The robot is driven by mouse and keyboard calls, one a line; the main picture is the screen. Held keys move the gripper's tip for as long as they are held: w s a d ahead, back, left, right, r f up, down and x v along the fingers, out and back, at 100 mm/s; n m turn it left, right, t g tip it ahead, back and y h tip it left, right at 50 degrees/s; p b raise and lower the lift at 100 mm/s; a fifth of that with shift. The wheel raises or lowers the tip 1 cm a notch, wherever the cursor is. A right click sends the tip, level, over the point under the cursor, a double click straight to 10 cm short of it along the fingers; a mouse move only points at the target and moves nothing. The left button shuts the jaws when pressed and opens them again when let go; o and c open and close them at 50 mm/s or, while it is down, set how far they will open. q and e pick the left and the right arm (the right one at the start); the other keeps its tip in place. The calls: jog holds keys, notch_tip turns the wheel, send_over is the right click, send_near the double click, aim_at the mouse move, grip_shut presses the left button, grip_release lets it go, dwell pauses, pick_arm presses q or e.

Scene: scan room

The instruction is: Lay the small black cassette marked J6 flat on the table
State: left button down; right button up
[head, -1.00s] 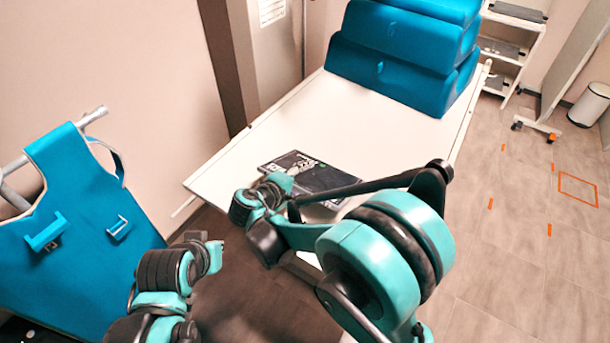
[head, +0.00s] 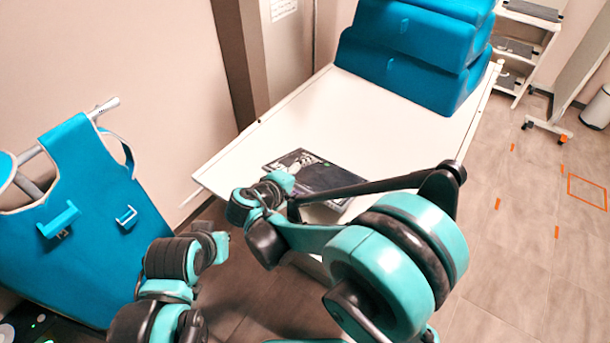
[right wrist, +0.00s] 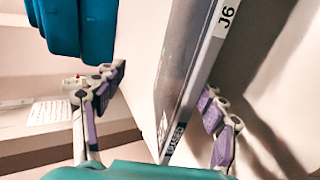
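The small black cassette (head: 335,180) is a thin slab with a pale hand picture on part of its face. In the head view it appears over the near end of the white table (head: 240,165). In the right wrist view the cassette's edge (right wrist: 205,80) carries a J6 label and runs between the fingers. My right gripper (right wrist: 163,85) has a finger on each side and appears closed on the slab; its fingertips are mostly hidden in the head view. Whether the cassette touches the table is unclear. My left arm's end (head: 222,247) is left of the table; its fingers cannot be made out.
Blue stacked cushions (head: 405,65) fill the table's far end. A blue apron (head: 75,225) hangs on a rail at the left. A shelf trolley (head: 522,50) and a bin (head: 597,108) stand at the right. The tabletop between cassette and cushions is clear.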

notch_tip(320, 180, up, 10)
dwell(0.7)
dwell(0.5)
jog(key=s+d+f+m+g+y, duration=0.2)
jog(key=s+d, duration=0.3)
jog(key=d, duration=0.2)
jog(key=s+d+f+m+g+y, duration=0.1)
jog(key=s+d+m, duration=0.25)
jog(key=d, duration=0.35)
jog(key=s+d+f+m+y, duration=0.1)
jog(key=s+f+m+y, duration=0.1)
jog(key=s, duration=0.3)
jog(key=s+d+f+m+y, duration=0.1)
jog(key=s+f+m+y, duration=0.1)
jog(key=s, duration=0.4)
jog(key=shift+s+d+m, duration=0.2)
jog(key=shift+d+m, duration=0.15)
jog(key=shift+m, duration=0.3)
